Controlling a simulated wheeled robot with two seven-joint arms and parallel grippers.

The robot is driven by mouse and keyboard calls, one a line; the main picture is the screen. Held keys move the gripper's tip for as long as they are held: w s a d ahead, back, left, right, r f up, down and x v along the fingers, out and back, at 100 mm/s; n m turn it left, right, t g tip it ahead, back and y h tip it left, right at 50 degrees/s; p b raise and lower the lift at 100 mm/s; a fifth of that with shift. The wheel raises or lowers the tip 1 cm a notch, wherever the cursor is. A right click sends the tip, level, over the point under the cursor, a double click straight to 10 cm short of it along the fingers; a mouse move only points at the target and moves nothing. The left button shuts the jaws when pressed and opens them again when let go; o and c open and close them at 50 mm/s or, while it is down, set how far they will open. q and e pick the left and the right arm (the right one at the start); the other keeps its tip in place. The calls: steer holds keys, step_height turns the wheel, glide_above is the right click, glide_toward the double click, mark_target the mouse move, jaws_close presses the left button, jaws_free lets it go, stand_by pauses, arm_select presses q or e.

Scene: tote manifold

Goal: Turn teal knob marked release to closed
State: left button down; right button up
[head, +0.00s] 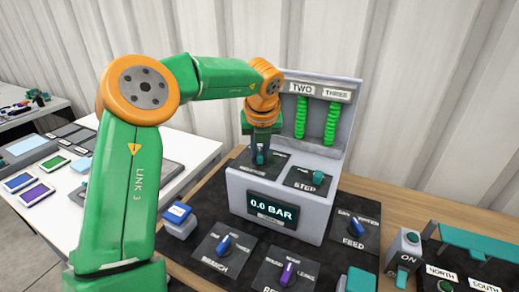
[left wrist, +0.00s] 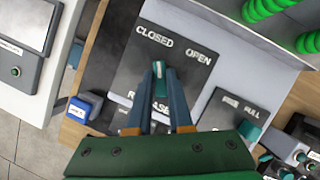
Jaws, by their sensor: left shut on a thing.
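The teal release knob (left wrist: 158,70) sits on a dark plate (left wrist: 139,62) labelled CLOSED and OPEN in the left wrist view. The lower label is partly hidden by my finger. My left gripper (left wrist: 159,84) has a finger on each side of the knob and is shut on it. The knob's top end points up the plate toward the gap below the two labels; its exact setting is hard to tell. In the head view my left gripper (head: 261,154) reaches down onto the grey console (head: 236,196) and mostly hides the knob. My right gripper is not in view.
A teal STEP knob (head: 318,177) is right beside it on the console. The display (head: 272,210) reads 0.0 BAR. Green coiled hoses (head: 331,123) stand behind. Blue knobs (head: 224,244), a purple knob (head: 288,272) and a grey ON switch (head: 404,250) are in front and to the right.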

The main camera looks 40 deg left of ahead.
arm_select(q)
steer(key=shift+n, duration=0.5)
stand_by(0.3)
steer(key=c, duration=0.8)
jaws_free()
steer(key=shift+w+a+f+g, duration=0.1)
steer(key=shift+g, duration=0.2)
steer(key=v, duration=0.7)
